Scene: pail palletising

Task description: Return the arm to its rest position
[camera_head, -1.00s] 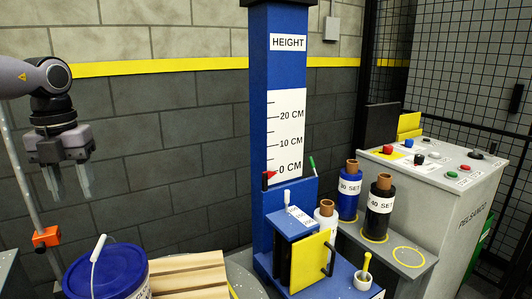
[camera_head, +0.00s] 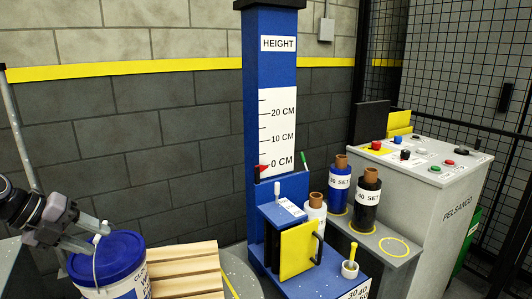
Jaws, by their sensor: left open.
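My left gripper (camera_head: 98,239) is at the lower left, tilted so that its fingers point right. It is open, with nothing seen between the fingers. Its fingertips show in front of or just above the blue lid (camera_head: 122,245) of a white pail (camera_head: 133,285); I cannot tell whether they touch it. A white handle stands up on the near side of the lid, partly mixed with the fingers in the picture. My right gripper is not in view.
A wooden slatted pallet (camera_head: 190,268) is right of the pail. A blue height column (camera_head: 270,75) stands mid-picture, with a yellow panel (camera_head: 297,253) at its base. The brick wall is behind.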

